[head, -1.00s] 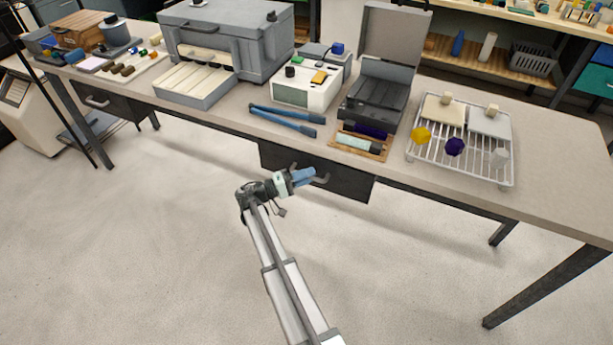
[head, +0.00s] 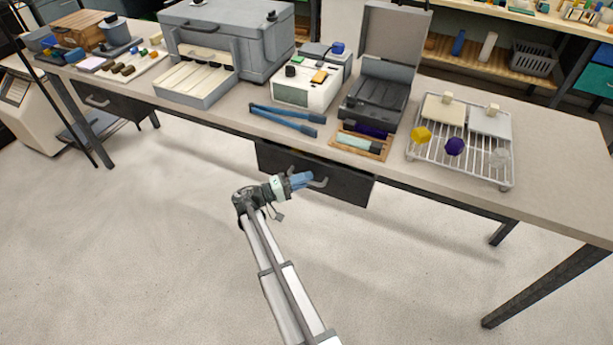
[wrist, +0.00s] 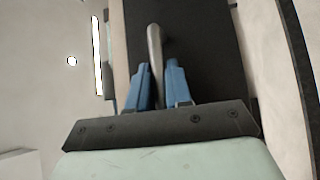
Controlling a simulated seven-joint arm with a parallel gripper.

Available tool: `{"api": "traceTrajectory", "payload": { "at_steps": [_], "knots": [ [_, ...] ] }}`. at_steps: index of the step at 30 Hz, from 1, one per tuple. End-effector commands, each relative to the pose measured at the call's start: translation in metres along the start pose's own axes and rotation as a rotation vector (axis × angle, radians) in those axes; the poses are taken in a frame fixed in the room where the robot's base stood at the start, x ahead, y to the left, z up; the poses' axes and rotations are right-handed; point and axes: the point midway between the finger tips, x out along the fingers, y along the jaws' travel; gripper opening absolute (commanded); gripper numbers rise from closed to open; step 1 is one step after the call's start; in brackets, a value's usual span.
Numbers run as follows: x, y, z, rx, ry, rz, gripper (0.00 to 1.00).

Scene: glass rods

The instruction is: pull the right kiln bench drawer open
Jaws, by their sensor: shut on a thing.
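The right kiln bench drawer (head: 345,188) is a dark front under the bench top, below the small wooden tray. It stands slightly out from under the bench. Its curved metal handle (head: 321,182) runs across the front; it also shows in the wrist view (wrist: 154,48). My gripper (head: 308,178) is at the drawer front, with its blue fingers on either side of the handle bar. In the wrist view the fingers (wrist: 160,75) are closed on the handle, whose far part sticks out beyond them. The drawer's inside is hidden.
The kiln bench (head: 560,145) carries a grey kiln, blue-handled tongs (head: 288,118), an open grey case and a wire rack (head: 463,165). Another drawer (head: 105,103) is at the far left. The floor in front is clear.

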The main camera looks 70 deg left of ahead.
Motion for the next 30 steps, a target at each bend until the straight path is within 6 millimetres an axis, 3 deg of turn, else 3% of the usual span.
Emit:
{"api": "traceTrajectory", "payload": {
  "at_steps": [18, 30],
  "knots": [
    [-0.103, 0.028, 0.105, -0.001, 0.003, -0.002, 0.00],
    [-0.139, 0.037, 0.139, 0.000, 0.002, -0.001, 0.00]
  ]
}}
